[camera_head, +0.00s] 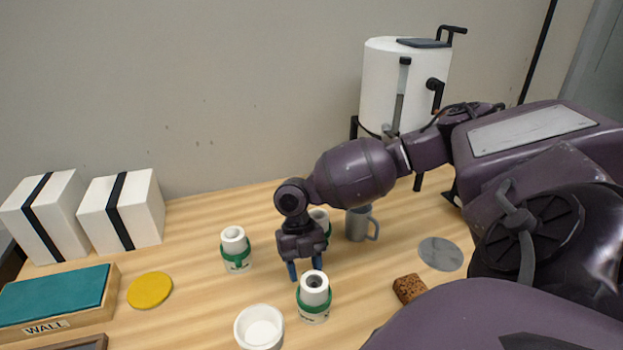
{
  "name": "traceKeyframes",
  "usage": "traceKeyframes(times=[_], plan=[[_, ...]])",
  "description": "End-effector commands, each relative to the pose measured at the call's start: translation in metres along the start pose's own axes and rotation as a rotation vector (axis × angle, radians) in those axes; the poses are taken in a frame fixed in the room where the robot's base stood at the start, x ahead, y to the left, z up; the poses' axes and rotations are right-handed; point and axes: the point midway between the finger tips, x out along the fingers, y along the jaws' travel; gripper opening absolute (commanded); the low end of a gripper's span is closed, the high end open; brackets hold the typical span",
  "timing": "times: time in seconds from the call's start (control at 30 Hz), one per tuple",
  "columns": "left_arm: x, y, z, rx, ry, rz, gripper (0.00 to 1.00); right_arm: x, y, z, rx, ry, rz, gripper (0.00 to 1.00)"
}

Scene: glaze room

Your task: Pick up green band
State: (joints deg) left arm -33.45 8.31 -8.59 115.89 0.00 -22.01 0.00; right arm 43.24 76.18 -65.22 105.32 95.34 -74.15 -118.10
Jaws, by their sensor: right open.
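Three white cylinders with a green band around each stand on the table. One green band (238,258) is on the left cylinder (233,240). Another green band (313,307) is on the front cylinder (315,285). A third green band (328,231) shows on the cylinder (318,214) partly hidden behind my right gripper. My right gripper (305,269) points down with its blue fingertips apart, just behind the front cylinder in the picture. Nothing shows between the fingers. I cannot tell whether they touch the front cylinder. My left gripper is not in view.
A white bowl (259,327) stands front-centre, a grey mug (359,224) behind. A brown block (409,288) and grey disc (440,253) lie right. A yellow disc (150,290), teal pad (54,294) and white boxes (125,210) are left. A white tank (388,80) stands at the back.

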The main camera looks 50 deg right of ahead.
Motion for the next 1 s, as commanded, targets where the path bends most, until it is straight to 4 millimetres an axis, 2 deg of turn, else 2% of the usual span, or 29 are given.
traceKeyframes(times=[0.03, 0.3, 0.67, 0.77, 1.0], plan=[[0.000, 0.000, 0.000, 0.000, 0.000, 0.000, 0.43, 0.000, 0.000, 0.000, 0.000, 0.000, 0.000, 0.42], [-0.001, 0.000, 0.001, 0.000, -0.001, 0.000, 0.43, 0.000, 0.000, 0.000, 0.000, 0.000, 0.000, 0.01], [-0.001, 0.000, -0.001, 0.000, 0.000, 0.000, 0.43, -0.006, 0.000, -0.002, 0.000, -0.001, 0.001, 0.00], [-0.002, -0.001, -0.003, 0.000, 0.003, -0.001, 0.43, -0.018, 0.000, -0.006, 0.000, -0.002, 0.002, 0.00], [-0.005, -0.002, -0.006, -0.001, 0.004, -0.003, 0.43, -0.059, 0.000, -0.024, 0.000, -0.004, 0.002, 0.00]])
